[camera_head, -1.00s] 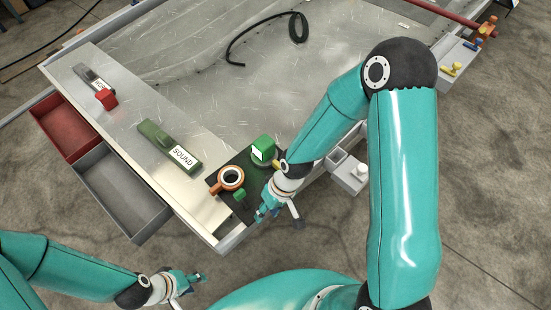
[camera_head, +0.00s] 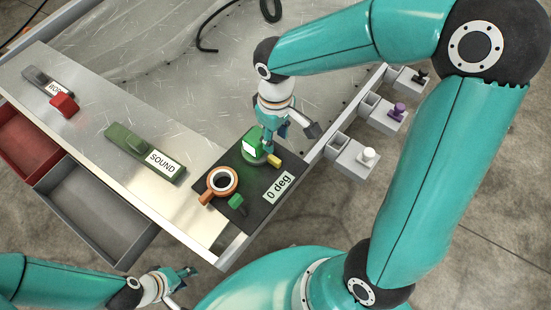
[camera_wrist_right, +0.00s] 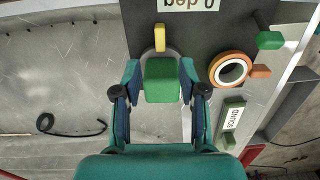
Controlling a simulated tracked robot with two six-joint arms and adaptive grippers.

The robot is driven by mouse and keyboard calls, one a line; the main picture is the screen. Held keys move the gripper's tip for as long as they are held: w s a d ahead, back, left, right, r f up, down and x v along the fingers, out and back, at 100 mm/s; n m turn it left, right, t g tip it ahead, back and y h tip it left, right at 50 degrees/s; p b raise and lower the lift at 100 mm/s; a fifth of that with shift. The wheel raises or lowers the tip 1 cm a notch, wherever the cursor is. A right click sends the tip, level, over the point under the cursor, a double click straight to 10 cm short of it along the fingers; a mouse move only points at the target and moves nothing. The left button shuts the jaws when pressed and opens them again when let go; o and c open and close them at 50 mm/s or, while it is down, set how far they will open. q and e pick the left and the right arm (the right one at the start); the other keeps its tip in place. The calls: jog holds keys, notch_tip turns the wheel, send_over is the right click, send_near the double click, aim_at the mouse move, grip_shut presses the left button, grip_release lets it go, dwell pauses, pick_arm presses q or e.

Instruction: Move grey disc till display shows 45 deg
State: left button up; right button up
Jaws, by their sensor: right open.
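The display (camera_head: 278,188) on the black panel reads 0 deg; it also shows upside down at the top of the right wrist view (camera_wrist_right: 191,4). A green block (camera_head: 251,147) and a yellow tab (camera_head: 274,160) sit on the grey disc, whose rim (camera_wrist_right: 147,54) shows only in part. My right gripper (camera_head: 268,146) points down over the green block. In the right wrist view its open fingers (camera_wrist_right: 160,82) stand on both sides of the green block (camera_wrist_right: 162,80); contact cannot be told. My left gripper (camera_head: 190,271) is low at the left, away from the panel, its opening unclear.
An orange ring (camera_head: 222,181) with a handle and a small green knob (camera_head: 237,201) stand beside the disc. A green SOUND slider (camera_head: 145,152) and a red-knobbed slider (camera_head: 63,104) lie left. Small grey boxes (camera_head: 350,158) line the right edge. A black hose (camera_head: 205,35) lies behind.

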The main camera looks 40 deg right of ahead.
aim_at(276, 159)
notch_tip(276, 159, down, 11)
jog(key=shift+r+b, duration=0.2)
jog(key=shift+b, duration=0.75)
grip_shut()
